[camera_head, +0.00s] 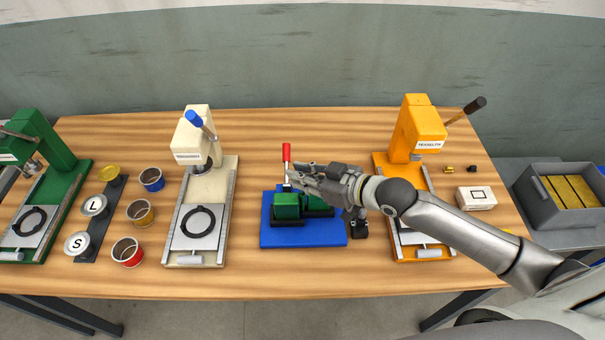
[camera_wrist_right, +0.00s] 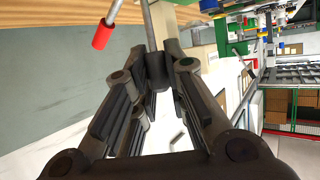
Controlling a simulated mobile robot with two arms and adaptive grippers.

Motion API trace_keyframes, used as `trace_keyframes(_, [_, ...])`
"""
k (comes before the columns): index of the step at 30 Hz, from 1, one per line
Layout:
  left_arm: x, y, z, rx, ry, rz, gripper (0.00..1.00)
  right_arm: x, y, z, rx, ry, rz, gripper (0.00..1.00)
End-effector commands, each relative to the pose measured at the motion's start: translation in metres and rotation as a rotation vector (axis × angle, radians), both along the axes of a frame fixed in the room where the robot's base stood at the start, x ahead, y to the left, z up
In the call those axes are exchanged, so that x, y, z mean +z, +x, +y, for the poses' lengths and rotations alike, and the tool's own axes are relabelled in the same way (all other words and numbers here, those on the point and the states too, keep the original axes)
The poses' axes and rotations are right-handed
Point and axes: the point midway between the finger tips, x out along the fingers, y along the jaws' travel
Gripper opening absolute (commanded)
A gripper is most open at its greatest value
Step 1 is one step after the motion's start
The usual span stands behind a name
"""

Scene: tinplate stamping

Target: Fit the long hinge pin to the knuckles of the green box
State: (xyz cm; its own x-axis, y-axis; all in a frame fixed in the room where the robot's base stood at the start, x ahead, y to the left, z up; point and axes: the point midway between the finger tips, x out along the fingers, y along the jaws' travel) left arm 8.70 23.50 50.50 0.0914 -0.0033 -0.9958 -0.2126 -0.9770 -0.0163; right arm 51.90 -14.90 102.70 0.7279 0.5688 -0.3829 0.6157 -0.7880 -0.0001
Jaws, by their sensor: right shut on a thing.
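The green box (camera_head: 287,206) sits on a blue base plate (camera_head: 303,238) in the middle of the table; its knuckles are too small to make out. My right gripper (camera_head: 291,178) is over the box's back left part, its fingers pointing left. In the right wrist view, the gripper (camera_wrist_right: 156,75) is shut on a thin grey rod (camera_wrist_right: 150,22), seemingly the long hinge pin. The rod runs up out of the frame. A red-tipped lever (camera_head: 286,153) stands upright beside the fingertips, and its red end (camera_wrist_right: 103,36) shows at the upper left there. My left gripper is not in view.
A cream press (camera_head: 195,150) stands left of the blue plate and an orange press (camera_head: 416,130) right of it. Several tins and a green press (camera_head: 45,145) are further left. A white box (camera_head: 476,198) and a grey bin (camera_head: 545,205) are at the right.

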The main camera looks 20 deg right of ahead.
Motion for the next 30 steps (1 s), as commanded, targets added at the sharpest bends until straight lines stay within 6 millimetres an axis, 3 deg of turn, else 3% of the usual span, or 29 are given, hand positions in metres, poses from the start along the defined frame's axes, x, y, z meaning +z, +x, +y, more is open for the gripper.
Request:
trace_keyframes(27, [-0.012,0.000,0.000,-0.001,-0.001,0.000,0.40,-0.019,0.000,0.000,0.000,0.001,-0.001,0.01])
trace_keyframes(28, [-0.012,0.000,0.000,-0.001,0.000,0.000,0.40,-0.019,0.000,0.000,0.000,0.001,-0.001,0.16])
trace_keyframes(30, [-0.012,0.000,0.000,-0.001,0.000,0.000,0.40,-0.018,0.000,0.000,0.000,0.001,-0.001,0.25])
